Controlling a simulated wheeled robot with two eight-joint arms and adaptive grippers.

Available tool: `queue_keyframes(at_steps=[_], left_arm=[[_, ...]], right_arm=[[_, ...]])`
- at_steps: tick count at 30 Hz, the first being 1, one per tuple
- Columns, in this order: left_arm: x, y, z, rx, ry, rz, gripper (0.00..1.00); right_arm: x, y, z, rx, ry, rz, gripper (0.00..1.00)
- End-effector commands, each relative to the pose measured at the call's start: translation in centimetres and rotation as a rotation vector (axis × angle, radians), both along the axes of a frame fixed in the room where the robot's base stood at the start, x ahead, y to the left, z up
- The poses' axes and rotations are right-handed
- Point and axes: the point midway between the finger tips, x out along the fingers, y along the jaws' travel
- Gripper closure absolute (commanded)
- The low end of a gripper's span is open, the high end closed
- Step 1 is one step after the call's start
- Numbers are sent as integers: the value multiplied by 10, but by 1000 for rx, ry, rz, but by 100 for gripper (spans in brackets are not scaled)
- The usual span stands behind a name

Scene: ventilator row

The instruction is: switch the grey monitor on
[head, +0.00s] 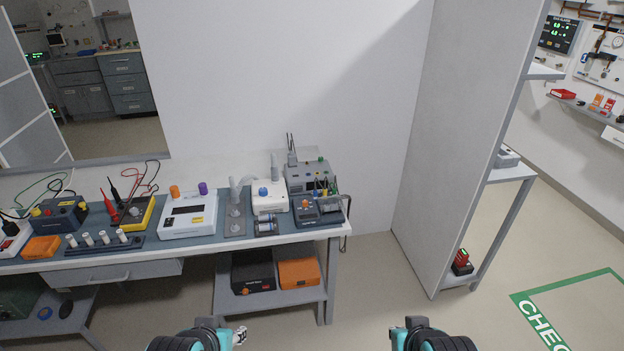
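I cannot tell for sure which thing is the grey monitor. A grey boxy device (308,177) with a green knob stands at the back right end of the bench, partly hidden by smaller things in front. A small pale grey box (507,157) sits on a side table beyond the partition, partly cut off by the panel edge. No lit screen shows on either.
The bench (285,234) runs along the left wall. A tall partition (455,130) stands right of the bench. Floor (375,285) between bench and partition is clear.

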Motion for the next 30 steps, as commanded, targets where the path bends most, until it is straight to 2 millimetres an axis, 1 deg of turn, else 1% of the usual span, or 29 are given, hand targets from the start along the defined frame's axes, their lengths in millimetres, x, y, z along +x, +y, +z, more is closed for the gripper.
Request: queue_keyframes(at_steps=[29,30], left_arm=[[0,0,0,0,0,0,60],[0,0,0,0,0,0,68]], right_arm=[[0,0,0,0,0,0,100],[0,0,0,0,0,0,100]])
